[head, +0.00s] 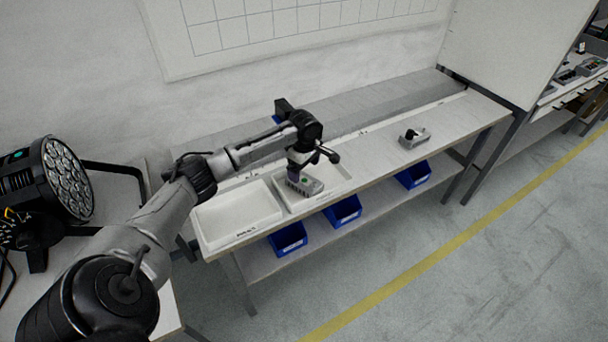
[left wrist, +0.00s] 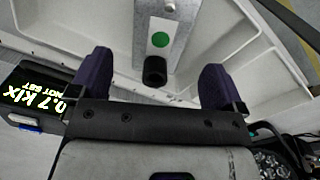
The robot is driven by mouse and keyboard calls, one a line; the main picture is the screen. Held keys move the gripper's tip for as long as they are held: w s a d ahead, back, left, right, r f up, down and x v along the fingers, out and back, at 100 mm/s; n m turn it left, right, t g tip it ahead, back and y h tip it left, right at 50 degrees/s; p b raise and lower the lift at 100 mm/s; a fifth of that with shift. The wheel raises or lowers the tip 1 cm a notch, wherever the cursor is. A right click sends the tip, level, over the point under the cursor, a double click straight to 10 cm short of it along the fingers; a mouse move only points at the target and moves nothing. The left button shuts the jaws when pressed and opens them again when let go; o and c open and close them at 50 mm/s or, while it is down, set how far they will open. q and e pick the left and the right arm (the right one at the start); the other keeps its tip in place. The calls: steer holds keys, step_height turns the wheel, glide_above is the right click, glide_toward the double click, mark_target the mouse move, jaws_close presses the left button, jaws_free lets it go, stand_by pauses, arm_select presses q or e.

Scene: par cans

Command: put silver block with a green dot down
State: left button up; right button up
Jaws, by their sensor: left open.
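The silver block with a green dot (head: 313,187) lies in the right one of two white trays on the bench, near that tray's front edge. The left wrist view shows the block (left wrist: 147,22) with its green dot and a black round knob facing the camera. My left gripper (head: 298,176) is over the block in the right tray (head: 344,183). In the left wrist view its two dark purple fingers (left wrist: 155,72) are wide apart, one on each side of the knob, with a gap to it. My right gripper is not in view.
The left white tray (head: 236,217) looks empty. A grey device with a black knob (head: 414,138) stands farther right on the bench. Blue bins (head: 288,239) sit below the front edge. A stage light (head: 68,178) is at far left. A lit meter display (left wrist: 33,95) reads 0.7 klx.

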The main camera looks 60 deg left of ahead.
mark_target(304, 180)
arm_select(q)
steer(key=shift+r+p, duration=0.55)
steer(key=shift+r, duration=2.2)
